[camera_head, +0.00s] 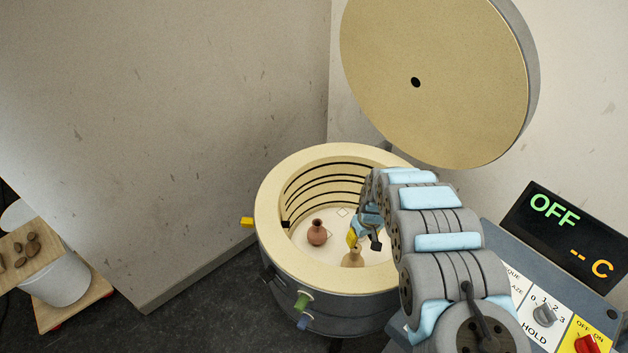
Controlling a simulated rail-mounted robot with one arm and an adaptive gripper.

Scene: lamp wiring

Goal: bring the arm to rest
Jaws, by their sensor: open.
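My arm reaches from the lower right over the rim of a round kiln (278,212). My gripper (364,241) is inside the kiln opening, with a yellow fingertip and a dark fingertip apart. It is open, just above a small tan vase (353,258); I cannot tell whether it touches it. A reddish-brown vase (317,233) stands upright on the pale kiln floor, left of my gripper. My arm hides the right part of the kiln's interior.
The kiln lid (440,70) stands raised above and behind my arm. A control panel (548,305) and a display (567,232) reading "OFF" are at the right. A white bucket (62,280) and a wooden board (28,252) with brown lumps are at the far left. Walls stand behind.

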